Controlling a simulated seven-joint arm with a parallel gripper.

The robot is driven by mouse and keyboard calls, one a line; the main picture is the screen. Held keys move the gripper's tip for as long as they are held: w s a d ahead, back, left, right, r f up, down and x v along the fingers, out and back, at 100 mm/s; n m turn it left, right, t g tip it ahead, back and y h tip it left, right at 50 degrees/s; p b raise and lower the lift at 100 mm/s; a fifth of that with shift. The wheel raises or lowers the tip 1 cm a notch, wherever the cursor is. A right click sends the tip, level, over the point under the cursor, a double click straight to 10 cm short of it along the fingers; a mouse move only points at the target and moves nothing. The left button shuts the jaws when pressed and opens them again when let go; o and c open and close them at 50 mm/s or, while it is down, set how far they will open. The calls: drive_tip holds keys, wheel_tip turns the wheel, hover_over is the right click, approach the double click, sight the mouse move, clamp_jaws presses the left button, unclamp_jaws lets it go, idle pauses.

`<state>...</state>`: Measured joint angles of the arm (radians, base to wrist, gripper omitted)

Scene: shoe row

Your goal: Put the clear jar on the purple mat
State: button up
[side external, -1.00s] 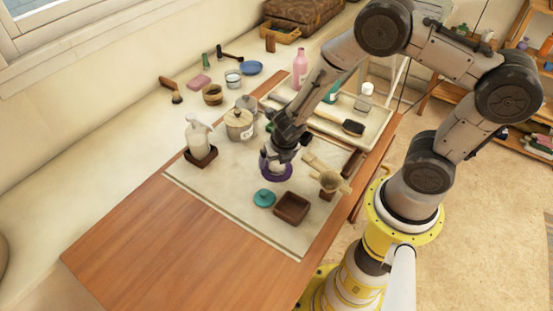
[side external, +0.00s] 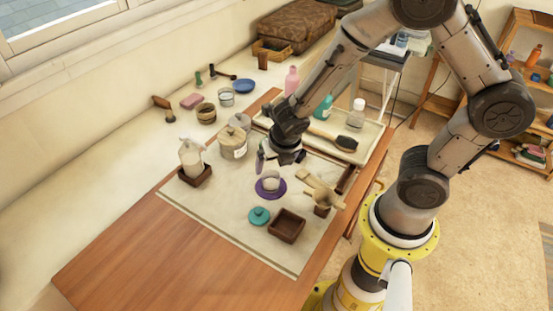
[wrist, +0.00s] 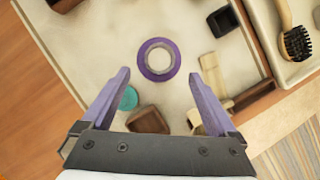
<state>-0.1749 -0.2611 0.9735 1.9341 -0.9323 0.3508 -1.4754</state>
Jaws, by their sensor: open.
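The small, pale clear jar (side external: 271,182) stands upright on the round purple mat (side external: 261,193) on the light board. In the wrist view the jar (wrist: 160,58) appears from above as a pale ring near the mat's middle, with the purple mat (wrist: 144,62) showing all around it. My gripper (wrist: 158,76) is open and empty, with its purple fingers wide apart. In the side view my gripper (side external: 269,164) is above the jar and clear of it; one finger is mostly hidden.
A teal lid (side external: 259,215), a brown square dish (side external: 286,226) and a wooden strainer (side external: 322,190) stand close to the mat. A lidded pot (side external: 233,143) and a pump bottle (side external: 191,157) are to the left. The wooden table (side external: 190,250) is bare in front.

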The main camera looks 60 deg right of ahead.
drive_tip(key=s+d+r+m, duration=0.1)
drive_tip(key=s+r+m, duration=0.1)
drive_tip(key=r+m, duration=0.45)
drive_tip(key=s+d+r+m, duration=0.1)
drive_tip(key=s+r+m, duration=0.2)
drive_tip(key=r+m, duration=0.35)
drive_tip(key=s+a+r+m+t+y, duration=0.1)
drive_tip(key=s+a+r+m+y, duration=0.1)
drive_tip(key=s+r+m, duration=0.6)
drive_tip(key=s+m, duration=0.2)
drive_tip(key=m, duration=0.5)
drive_tip(key=shift+s+a+r+m+t+y, duration=0.25)
drive_tip(key=shift+s+r+m+t+y, duration=0.1)
drive_tip(key=shift+s+m+t+y, duration=0.05)
